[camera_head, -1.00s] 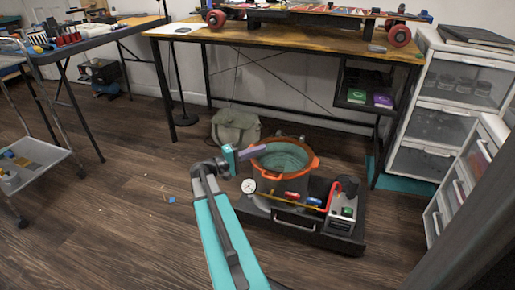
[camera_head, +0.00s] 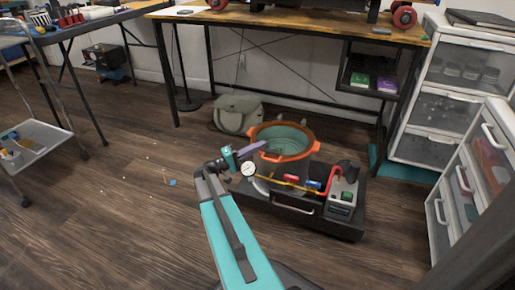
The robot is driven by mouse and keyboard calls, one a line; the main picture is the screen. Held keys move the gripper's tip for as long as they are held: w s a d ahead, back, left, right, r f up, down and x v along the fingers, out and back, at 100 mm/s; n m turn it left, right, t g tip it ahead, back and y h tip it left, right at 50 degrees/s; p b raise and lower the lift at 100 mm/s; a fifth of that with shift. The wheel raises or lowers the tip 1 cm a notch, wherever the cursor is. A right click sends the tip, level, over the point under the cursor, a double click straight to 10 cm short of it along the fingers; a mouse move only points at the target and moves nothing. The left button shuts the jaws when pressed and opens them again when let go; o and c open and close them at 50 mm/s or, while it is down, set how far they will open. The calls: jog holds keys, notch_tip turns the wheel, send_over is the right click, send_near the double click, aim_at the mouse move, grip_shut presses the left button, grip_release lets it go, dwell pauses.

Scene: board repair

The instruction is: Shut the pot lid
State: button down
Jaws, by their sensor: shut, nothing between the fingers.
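The pot (camera_head: 285,157) has an orange rim with small side handles and a greenish inside, and stands upright on a dark base. Its top looks open. I cannot make out a separate lid on it or beside it. My gripper (camera_head: 263,144), with purple fingers, is at the left side of the pot, close to the rim. The fingers look shut and empty. I cannot tell whether they touch the pot.
The base (camera_head: 312,218) carries a round gauge (camera_head: 248,169), red and blue valves and a grey box (camera_head: 343,197). A bag (camera_head: 237,113) lies behind the pot. A workbench (camera_head: 290,26) stands behind, drawers (camera_head: 470,195) at right. The floor at left is mostly clear.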

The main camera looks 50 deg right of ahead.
jog(key=shift+w+a, duration=0.15)
jog(key=shift+w, duration=0.05)
jog(key=w+a+f+p, duration=0.1)
jog(key=w+f+p, duration=0.3)
jog(key=w+p, duration=0.2)
jog(key=shift+w+a, duration=0.3)
jog(key=shift+w, duration=0.65)
jog(key=shift+f, duration=0.15)
dwell(0.4)
